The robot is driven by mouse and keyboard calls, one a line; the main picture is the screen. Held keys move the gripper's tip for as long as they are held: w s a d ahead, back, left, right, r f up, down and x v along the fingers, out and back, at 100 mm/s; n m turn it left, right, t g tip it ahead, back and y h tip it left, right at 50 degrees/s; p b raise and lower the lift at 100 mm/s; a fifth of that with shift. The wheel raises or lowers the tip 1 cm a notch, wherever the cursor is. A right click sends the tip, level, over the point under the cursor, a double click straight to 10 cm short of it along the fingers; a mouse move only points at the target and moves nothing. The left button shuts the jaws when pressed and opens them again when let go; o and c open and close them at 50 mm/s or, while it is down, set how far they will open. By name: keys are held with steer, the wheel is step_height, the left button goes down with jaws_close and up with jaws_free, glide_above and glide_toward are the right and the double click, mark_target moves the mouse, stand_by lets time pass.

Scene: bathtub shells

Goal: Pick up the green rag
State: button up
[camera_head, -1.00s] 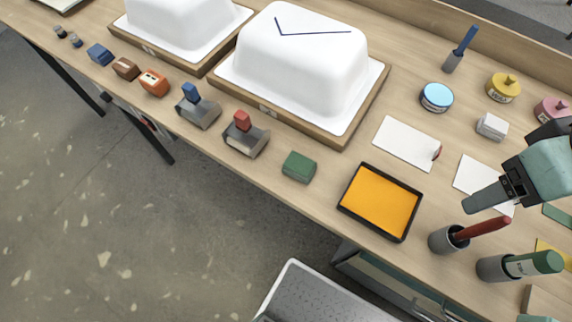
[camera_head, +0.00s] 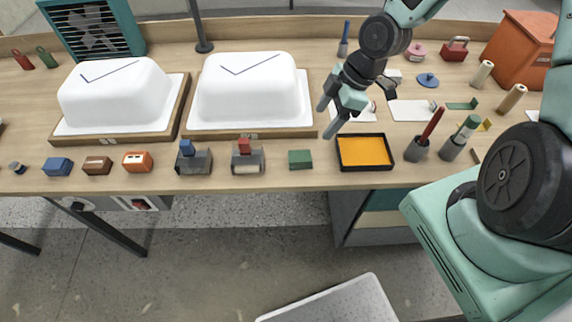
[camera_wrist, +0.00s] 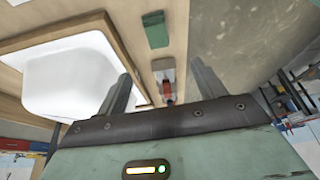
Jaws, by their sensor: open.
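The green rag (camera_head: 300,159) looks like a small dark green block. It lies near the front edge of the table, between the grey holder with a red top and the black tray. My gripper (camera_head: 329,117) is open and empty above the table, up and to the right of the rag in the head view. In the wrist view the rag (camera_wrist: 155,29) shows at the top, beyond the open fingers (camera_wrist: 160,75) and apart from them.
A black tray with an orange inside (camera_head: 364,151) lies right of the rag. A grey holder with a red top (camera_head: 247,158) stands left of it. A white tub shell (camera_head: 245,88) on a wooden board is behind. Cups with tools (camera_head: 417,149) stand further right.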

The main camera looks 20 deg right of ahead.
glide_above(301, 156)
steer(key=d, duration=0.1)
steer(key=f, duration=0.9)
steer(key=shift+s+d+f, duration=0.2)
steer(key=shift+s, duration=0.15)
steer(key=shift+d+p+x, duration=0.2)
steer(key=shift+p+x, duration=0.3)
steer(key=shift+x, duration=1.05)
steer(key=shift+d+p+x, duration=0.2)
steer(key=shift+p+x, duration=0.3)
steer(key=shift+x, duration=1.1)
steer(key=shift+w+f, duration=0.15)
steer(key=c, duration=1.1)
